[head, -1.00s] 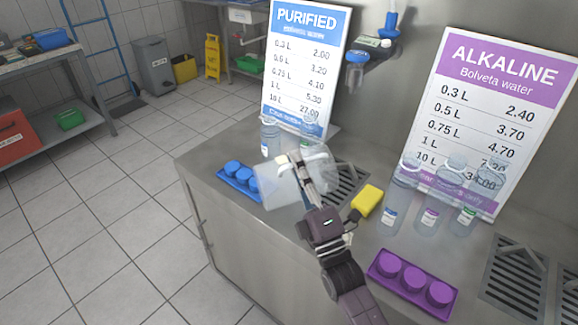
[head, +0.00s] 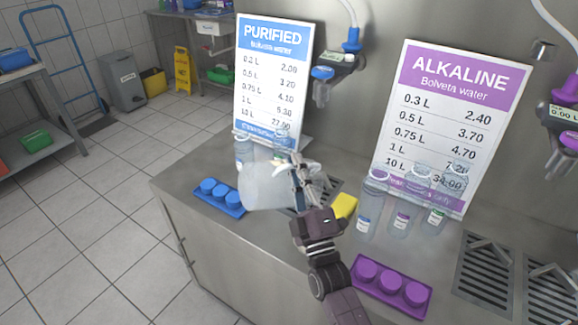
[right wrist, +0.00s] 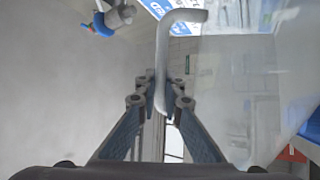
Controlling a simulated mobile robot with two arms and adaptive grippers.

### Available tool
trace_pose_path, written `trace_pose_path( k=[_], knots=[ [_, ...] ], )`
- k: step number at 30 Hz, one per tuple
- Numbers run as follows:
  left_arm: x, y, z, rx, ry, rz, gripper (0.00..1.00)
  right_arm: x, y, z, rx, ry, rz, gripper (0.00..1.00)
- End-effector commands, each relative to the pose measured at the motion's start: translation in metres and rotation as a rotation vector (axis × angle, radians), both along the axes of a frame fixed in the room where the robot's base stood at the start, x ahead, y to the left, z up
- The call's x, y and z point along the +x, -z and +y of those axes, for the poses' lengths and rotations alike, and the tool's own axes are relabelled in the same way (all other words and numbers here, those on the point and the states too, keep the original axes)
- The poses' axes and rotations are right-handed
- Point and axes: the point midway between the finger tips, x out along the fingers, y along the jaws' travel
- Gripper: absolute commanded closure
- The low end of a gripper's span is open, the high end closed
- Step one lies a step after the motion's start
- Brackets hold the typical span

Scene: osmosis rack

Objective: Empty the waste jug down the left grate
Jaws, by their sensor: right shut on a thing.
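The waste jug (head: 268,187) is a translucent, pale container in the head view, held above the counter near the purified-water sign. It looks tilted; any liquid in it is hard to make out. My right gripper (head: 301,172) is shut on its handle, and the right wrist view shows the handle (right wrist: 161,75) between the fingers (right wrist: 160,108). The left grate (head: 327,188) is a dark slotted drain in the counter, partly hidden behind the jug and my right gripper. My left gripper is not in view.
A yellow sponge (head: 344,206) lies beside my right wrist. Blue caps in a tray (head: 217,197) lie left of the jug; a purple cap tray (head: 390,287) is in front. Several clear bottles (head: 402,212) stand before the alkaline sign (head: 450,120). More grates (head: 485,277) are at right.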

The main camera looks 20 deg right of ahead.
Motion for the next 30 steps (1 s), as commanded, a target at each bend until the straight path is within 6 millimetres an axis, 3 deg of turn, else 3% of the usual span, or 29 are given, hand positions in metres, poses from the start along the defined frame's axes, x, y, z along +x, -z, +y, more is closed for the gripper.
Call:
trace_pose_path(
  k=[13, 30],
  knots=[
    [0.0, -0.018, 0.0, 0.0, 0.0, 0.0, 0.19, 0.003, -0.008, -0.025, 0.137, 0.001, 0.017, 1.0],
    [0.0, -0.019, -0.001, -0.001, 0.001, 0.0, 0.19, 0.004, -0.008, -0.028, 0.158, 0.0, 0.019, 1.0]
  ],
)
